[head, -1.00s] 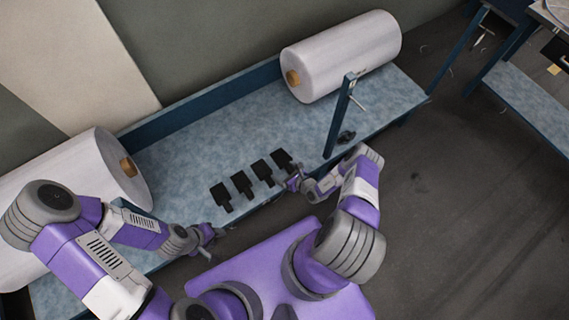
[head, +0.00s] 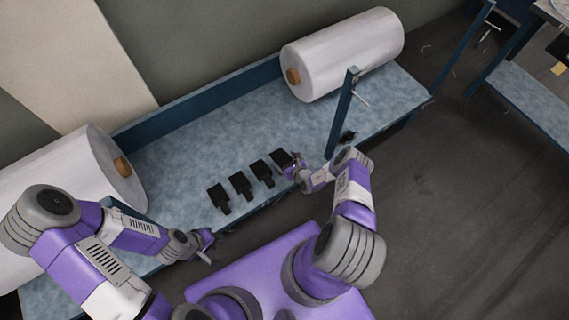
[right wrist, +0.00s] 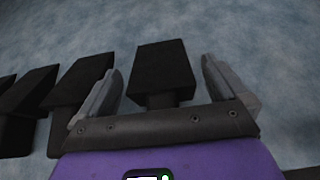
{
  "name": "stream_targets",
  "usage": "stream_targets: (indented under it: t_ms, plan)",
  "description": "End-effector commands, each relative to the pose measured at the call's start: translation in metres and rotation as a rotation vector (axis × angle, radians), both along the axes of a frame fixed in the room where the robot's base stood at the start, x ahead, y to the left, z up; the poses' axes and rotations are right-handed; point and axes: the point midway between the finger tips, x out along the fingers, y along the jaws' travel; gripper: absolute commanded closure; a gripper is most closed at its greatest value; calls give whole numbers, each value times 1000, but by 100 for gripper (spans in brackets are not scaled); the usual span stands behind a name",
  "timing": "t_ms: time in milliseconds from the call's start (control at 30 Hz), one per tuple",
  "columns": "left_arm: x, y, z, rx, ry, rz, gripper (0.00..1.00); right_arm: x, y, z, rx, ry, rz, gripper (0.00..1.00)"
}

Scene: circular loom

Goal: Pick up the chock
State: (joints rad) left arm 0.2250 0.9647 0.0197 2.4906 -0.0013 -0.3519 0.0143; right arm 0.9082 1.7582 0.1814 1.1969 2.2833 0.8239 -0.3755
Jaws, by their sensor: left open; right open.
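Several black chocks stand in a row on the blue-grey bench top. The rightmost chock (head: 281,157) is the one beside my right gripper (head: 294,168). In the right wrist view this chock (right wrist: 161,70) lies between the two open fingers of my right gripper (right wrist: 168,88), with gaps on both sides. Its narrow handle end points toward the palm. The other chocks (head: 240,184) stand to its left, and some also show in the right wrist view (right wrist: 80,80). My left gripper (head: 205,246) is open and empty at the front edge of the bench, left of the row.
Two large white rolls lie on the bench, one at the back right (head: 345,52) and one at the left (head: 75,185). Bench top behind the chocks is clear.

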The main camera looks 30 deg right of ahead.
Motion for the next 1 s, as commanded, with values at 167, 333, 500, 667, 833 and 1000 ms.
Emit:
stream_targets:
  t_ms: [167, 333, 500, 667, 833, 1000]
  plan:
    - [0, 0, 1, 0, 0, 0, 57, 0, 0, 1, 0, 0, 0, 15]
    - [0, 0, 1, 0, 0, 0, 57, -1, 0, 1, -1, 0, 0, 41]
    - [0, 0, 1, 0, 0, 0, 57, 0, 0, 1, -1, -2, 0, 66]
    - [0, 0, 1, 0, 0, 0, 57, 0, 0, 1, -1, -2, 0, 66]
    - [0, 0, 8, 0, 0, 0, 57, 0, -1, 12, -2, -2, 1, 66]
    - [0, 0, 28, 0, 0, 0, 57, 0, -1, 42, -1, -2, 0, 66]
